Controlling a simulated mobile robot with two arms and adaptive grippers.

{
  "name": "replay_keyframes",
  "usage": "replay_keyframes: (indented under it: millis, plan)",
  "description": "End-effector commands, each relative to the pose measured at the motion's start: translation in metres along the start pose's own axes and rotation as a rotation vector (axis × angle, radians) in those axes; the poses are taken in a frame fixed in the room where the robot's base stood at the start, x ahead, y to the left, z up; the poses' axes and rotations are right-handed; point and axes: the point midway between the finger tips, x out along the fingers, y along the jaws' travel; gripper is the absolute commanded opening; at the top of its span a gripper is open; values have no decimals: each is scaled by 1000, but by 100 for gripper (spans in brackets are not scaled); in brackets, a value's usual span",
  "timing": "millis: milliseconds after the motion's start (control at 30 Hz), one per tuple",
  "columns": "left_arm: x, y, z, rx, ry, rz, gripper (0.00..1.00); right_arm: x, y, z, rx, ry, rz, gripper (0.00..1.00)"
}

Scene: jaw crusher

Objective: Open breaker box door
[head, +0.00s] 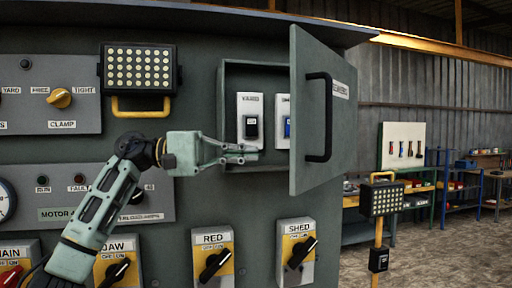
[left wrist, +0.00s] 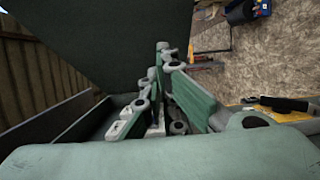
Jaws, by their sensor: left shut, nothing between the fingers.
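The breaker box (head: 268,70) is set on the upper right of the grey-green panel. Its door (head: 325,158), hinged at the box's right side, stands swung out, with a black handle (head: 318,118) on its outer face. Inside are a white switch plate labelled YARD (head: 250,103) and a second one with a blue switch (head: 286,127), partly covered by the door. My left gripper (head: 252,152) is shut and empty at the box's lower opening, left of the door's free edge. In the left wrist view its fingers (left wrist: 160,60) show close together, with the dark door (left wrist: 120,35) behind. My right gripper is not seen.
Below the box are rotary switches labelled RED (head: 213,262) and SHED (head: 297,250). A lamp with a yellow handle (head: 139,70) is on the panel, left of the box. A work light on a yellow post (head: 381,200) stands at right. Shelves stand farther back.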

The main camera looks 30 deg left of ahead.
Motion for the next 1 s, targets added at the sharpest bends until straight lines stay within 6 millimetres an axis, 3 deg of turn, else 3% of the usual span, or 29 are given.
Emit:
replay_keyframes:
  millis: [333,767,1000]
  plan:
    - [19,0,23,0,3,1,0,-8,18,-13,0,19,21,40]
    - [21,0,25,0,4,1,0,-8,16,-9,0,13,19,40]
    - [31,-1,31,3,29,-1,0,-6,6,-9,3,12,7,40]
